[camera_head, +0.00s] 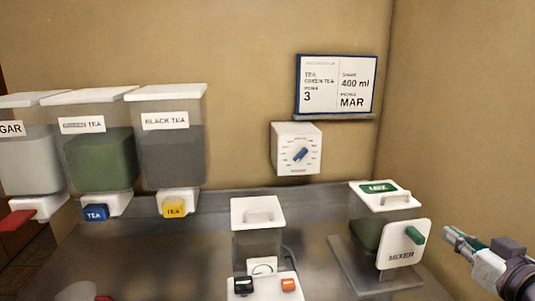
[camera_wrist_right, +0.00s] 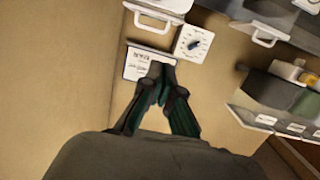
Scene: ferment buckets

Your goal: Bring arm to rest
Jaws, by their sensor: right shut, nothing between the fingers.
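My right gripper (camera_head: 449,236) is at the lower right of the head view, beside the right wall and just right of the mixer. Its fingers point left and up, and they look closed together with nothing held. In the right wrist view the right gripper (camera_wrist_right: 162,68) shows its two dark green fingers meeting at the tips. The mixer (camera_head: 385,235) is a clear box with green contents, a white lid and a green handle on its front. A small gap shows between it and the fingertips. My left gripper is not in view.
Dispensers labelled sugar, tea and black tea (camera_head: 172,145) hang at left. A white-lidded container with a switch panel (camera_head: 258,240) stands mid-counter. A dial (camera_head: 297,150) and an order sign (camera_head: 337,86) are on the back wall. Grey counter (camera_head: 170,255) is bare at left centre.

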